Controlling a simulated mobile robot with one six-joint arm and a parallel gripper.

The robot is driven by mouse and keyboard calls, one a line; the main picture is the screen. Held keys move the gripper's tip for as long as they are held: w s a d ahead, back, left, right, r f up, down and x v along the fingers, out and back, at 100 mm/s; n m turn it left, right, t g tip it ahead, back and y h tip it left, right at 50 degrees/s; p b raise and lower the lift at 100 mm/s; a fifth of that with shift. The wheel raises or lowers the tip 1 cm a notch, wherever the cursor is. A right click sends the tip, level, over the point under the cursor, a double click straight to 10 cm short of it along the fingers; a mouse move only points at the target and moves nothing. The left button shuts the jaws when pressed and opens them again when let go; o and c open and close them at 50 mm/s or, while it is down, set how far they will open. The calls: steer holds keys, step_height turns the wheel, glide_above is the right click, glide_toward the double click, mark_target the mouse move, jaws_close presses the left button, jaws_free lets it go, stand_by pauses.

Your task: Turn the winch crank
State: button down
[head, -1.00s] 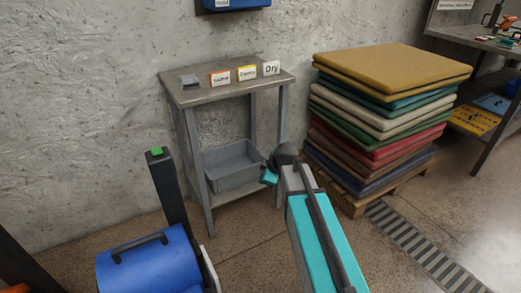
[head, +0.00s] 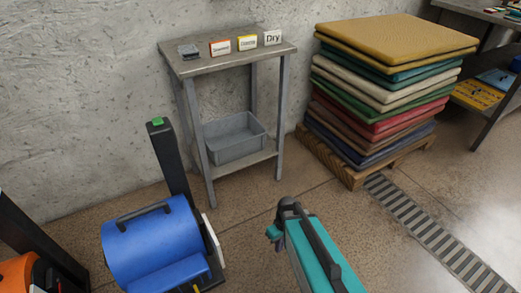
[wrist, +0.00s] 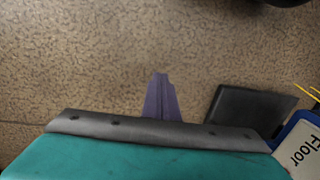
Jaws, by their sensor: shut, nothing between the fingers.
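I cannot make out a winch crank for certain in either view. A blue drum-shaped machine (head: 155,240) with a dark handle on top stands on the floor at the lower left in the head view. A dark post (head: 170,160) with a green tip rises behind it. My arm, teal and grey, reaches in from the bottom, with its dark end right of the blue machine and apart from it. In the wrist view my gripper (wrist: 160,95) shows as a narrow purple wedge, shut and empty above bare floor. The head view does not show its fingertips clearly.
A metal stand (head: 220,60) with small signs and a grey bin (head: 235,138) is against the wall. Stacked mats (head: 385,100) lie on a pallet right of it. A floor grating (head: 430,230) is at right. An orange object (head: 22,272) is at lower left.

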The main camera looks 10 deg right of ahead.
steer(key=s+d+f+m+g, duration=0.1)
steer(key=s+f, duration=0.3)
steer(key=s, duration=0.6)
steer(key=s+d+f+m+g+h, duration=0.1)
steer(key=s+f+m+g, duration=0.1)
steer(key=s, duration=0.8)
step_height(320, 180, down, 2)
steer(key=shift+s+f+m+g, duration=0.1)
steer(key=shift+s+m+g, duration=0.25)
steer(key=shift+m, duration=0.55)
steer(key=shift+w, duration=0.1)
steer(key=shift+a, duration=0.15)
